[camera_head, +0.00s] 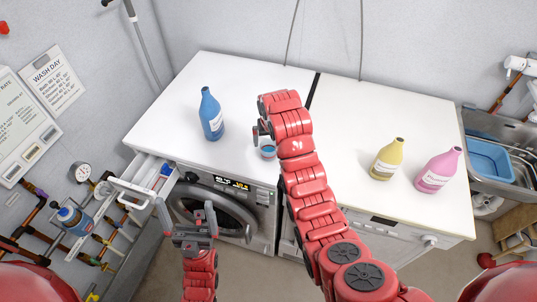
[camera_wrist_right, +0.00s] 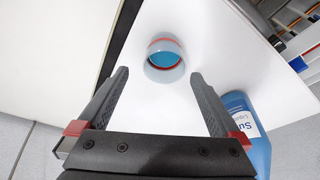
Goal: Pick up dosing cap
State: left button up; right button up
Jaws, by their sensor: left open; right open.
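The dosing cap (camera_head: 268,151) is a small round cup with blue inside, on the white top of the left machine. In the right wrist view the cap (camera_wrist_right: 165,61) shows a grey rim, a red band and a blue inside. It lies ahead of and between the fingers of my right gripper (camera_wrist_right: 158,82), which is open and empty. In the head view my right gripper (camera_head: 260,130) is beside the cap, partly hidden by its own arm. My left gripper (camera_head: 186,217) is open and empty, in front of the washing machine.
A blue bottle (camera_head: 211,115) stands left of the cap; it shows in the right wrist view (camera_wrist_right: 248,135). Yellow (camera_head: 387,160) and pink (camera_head: 438,170) bottles stand on the right top. The detergent drawer (camera_head: 138,188) is pulled out. A sink with a blue tub (camera_head: 490,160) is far right.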

aim_at(269, 148)
jog(key=shift+f+p, duration=0.2)
jog(key=shift+p, duration=0.15)
jog(key=f, duration=0.1)
jog(key=f+p, duration=0.2)
jog(key=shift+w+a+f, duration=0.1)
jog(key=shift+a+f, duration=0.1)
jog(key=shift+a, duration=0.1)
jog(key=shift+p+x, duration=0.35)
jog(key=shift+x, duration=0.45)
jog(key=c, duration=1.3)
jog(key=shift+c, duration=0.2)
jog(key=shift+r, duration=0.15)
